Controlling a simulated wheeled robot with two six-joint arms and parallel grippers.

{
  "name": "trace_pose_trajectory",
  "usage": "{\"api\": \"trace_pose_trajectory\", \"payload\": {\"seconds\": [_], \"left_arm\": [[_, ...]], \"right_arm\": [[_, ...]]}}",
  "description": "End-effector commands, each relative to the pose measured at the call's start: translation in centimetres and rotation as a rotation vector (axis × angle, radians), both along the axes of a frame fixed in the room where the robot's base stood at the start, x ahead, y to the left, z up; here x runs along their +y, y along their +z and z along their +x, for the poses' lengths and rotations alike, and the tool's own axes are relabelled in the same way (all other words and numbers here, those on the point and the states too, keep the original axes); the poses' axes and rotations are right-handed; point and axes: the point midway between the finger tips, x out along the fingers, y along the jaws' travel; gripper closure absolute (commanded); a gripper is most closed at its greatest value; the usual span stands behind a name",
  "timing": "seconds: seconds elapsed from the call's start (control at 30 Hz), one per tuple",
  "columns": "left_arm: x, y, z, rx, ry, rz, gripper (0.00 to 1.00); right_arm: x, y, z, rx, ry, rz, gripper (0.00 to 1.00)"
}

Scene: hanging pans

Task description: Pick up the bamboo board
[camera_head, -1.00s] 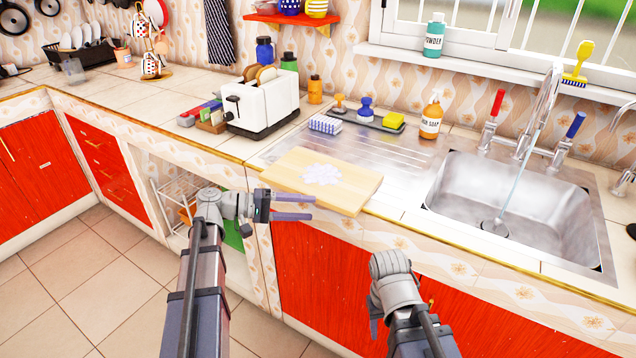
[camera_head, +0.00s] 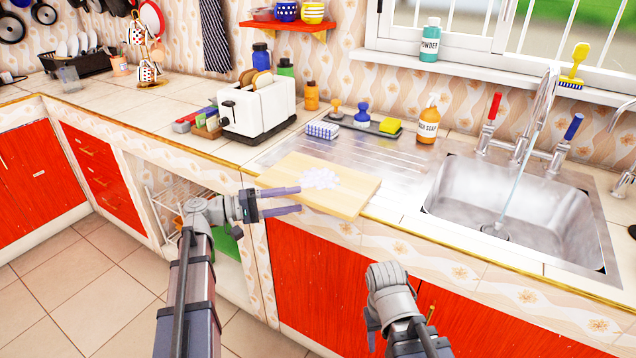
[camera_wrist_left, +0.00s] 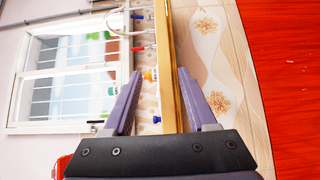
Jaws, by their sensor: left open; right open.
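The bamboo board (camera_head: 352,196) is a pale wooden slab lying flat at the left side of the sink's steel drainer, its near edge at the counter front. A whitish patch (camera_head: 318,178) lies on top of it. My left gripper (camera_head: 300,199) is open at the board's near left edge, one finger showing above the other. In the left wrist view a wooden strip (camera_wrist_left: 181,45) runs between the spread purple fingers; I cannot tell whether it is the board or the counter edge. My right arm's grey wrist (camera_head: 391,290) is low in front of the cabinets; its jaws are hidden.
A white toaster (camera_head: 262,112) stands behind the board on the left. A tray (camera_head: 372,126) with a brush and yellow sponge is behind it. An orange soap bottle (camera_head: 428,122) and the sink (camera_head: 512,205) with running water are to the right.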

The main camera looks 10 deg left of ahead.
Motion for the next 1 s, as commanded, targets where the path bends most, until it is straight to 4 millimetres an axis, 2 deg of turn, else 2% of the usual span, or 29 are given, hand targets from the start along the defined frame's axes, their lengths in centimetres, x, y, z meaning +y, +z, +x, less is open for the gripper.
{"api": "trace_pose_trajectory", "payload": {"seconds": [0.2,0.33,0.6,1.0], "left_arm": [[-2.6,-0.9,0.9,0.000,-0.005,0.000,0.43],[-4.2,-0.7,1.7,0.000,-0.003,0.000,0.43],[-4.5,-0.7,1.8,0.000,0.000,0.000,0.44],[-4.5,-0.7,1.8,0.000,-0.001,0.000,0.89]], "right_arm": [[0.0,-0.9,0.0,0.000,0.000,0.000,0.50],[0.0,-0.7,0.0,0.000,0.000,0.000,0.50],[0.0,-0.7,0.0,0.000,0.000,0.000,0.50],[0.0,-0.7,0.0,0.000,0.000,0.000,0.50]]}}
